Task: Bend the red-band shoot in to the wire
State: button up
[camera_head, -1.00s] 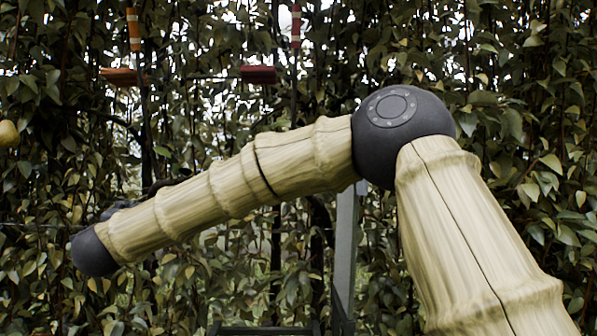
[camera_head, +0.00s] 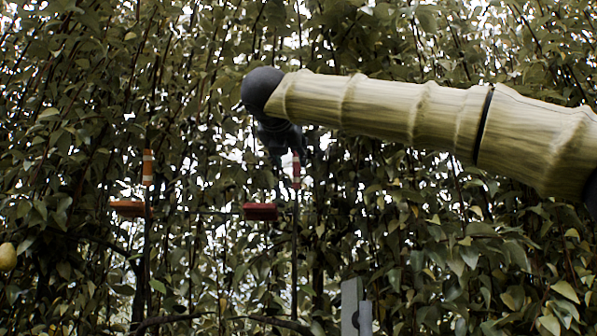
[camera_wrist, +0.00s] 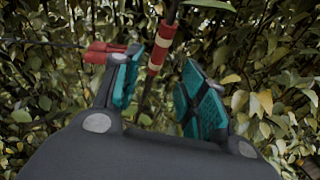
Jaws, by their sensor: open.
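The red-band shoot (camera_head: 296,170) stands upright in the head view, with red and pale stripes at its band. In the wrist view its band (camera_wrist: 157,55) lies between my two teal finger pads, with a gap on both sides. The shoot leans a little there. My gripper (camera_wrist: 163,66) is open around or just behind the band; the exact depth is hard to tell. In the head view my gripper (camera_head: 284,148) is dark and partly lost against leaves, at the top of the band. A red clip (camera_head: 259,212) sits on the thin wire (camera_head: 205,212), left of the shoot and lower.
An orange-band shoot (camera_head: 148,168) and an orange clip (camera_head: 130,209) stand further left. The red clip also shows left of my gripper in the wrist view (camera_wrist: 103,52). A yellow pear (camera_head: 8,256) hangs at the far left. Dense leaves fill the background.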

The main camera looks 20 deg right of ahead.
aim_at(296, 169)
jog(key=p+x, duration=0.3)
jog(key=x, duration=0.7)
jog(key=shift+c, duration=0.2)
grip_shut()
